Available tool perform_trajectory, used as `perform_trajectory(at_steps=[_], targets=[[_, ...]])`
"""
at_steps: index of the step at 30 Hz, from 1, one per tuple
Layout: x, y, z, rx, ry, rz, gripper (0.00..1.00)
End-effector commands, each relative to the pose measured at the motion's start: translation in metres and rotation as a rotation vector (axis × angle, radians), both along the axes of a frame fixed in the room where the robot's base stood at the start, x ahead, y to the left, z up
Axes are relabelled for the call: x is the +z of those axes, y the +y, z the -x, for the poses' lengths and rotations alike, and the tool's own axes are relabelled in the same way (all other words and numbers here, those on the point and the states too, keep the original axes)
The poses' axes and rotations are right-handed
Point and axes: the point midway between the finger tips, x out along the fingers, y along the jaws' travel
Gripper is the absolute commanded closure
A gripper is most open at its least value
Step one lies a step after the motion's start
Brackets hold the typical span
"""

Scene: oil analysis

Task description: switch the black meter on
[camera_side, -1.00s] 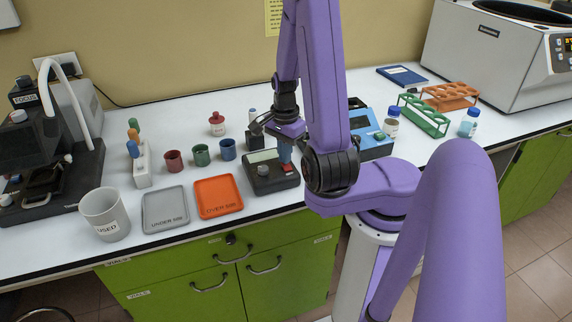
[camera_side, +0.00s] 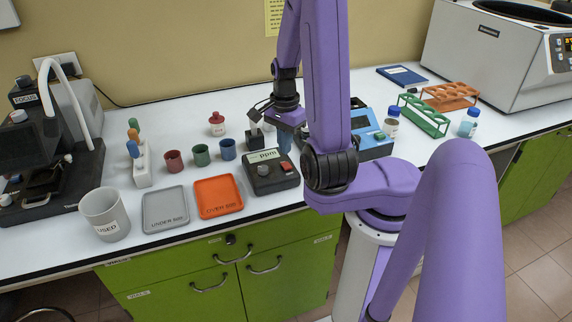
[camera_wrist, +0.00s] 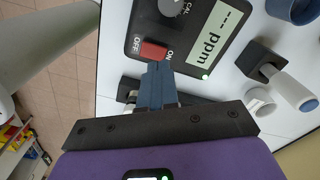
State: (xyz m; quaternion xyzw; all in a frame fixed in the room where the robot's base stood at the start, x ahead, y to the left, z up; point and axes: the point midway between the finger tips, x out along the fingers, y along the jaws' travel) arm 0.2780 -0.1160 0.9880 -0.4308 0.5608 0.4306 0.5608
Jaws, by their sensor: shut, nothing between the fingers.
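The black meter (camera_side: 262,182) sits on the white bench, right of the orange tray. Its display (camera_side: 264,156) is lit and reads "---- ppm"; the lit display (camera_wrist: 215,35) also shows in the wrist view. Its red rocker switch (camera_wrist: 153,51) lies between the OFF and ON labels; it shows bright red in the side view (camera_side: 287,167). In the side view, my gripper (camera_side: 284,143) is behind the meter's switch side.
The orange tray (camera_side: 218,196) and grey tray (camera_side: 165,209) lie left of the meter. Red, green and blue cups (camera_side: 200,155) stand behind the trays. A black block holding a white, blue-topped piece (camera_wrist: 290,85) is near my gripper. A blue device (camera_side: 372,135) stands to the right.

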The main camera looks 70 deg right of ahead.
Motion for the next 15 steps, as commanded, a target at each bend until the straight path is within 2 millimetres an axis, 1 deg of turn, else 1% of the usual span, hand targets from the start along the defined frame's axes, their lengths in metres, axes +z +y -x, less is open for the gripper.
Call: perform_trajectory(at_steps=[9,15], targets=[[0.022,0.000,0.000,0.000,-0.001,0.002,1.00],[0.032,0.000,0.000,-0.001,-0.001,0.001,1.00]])
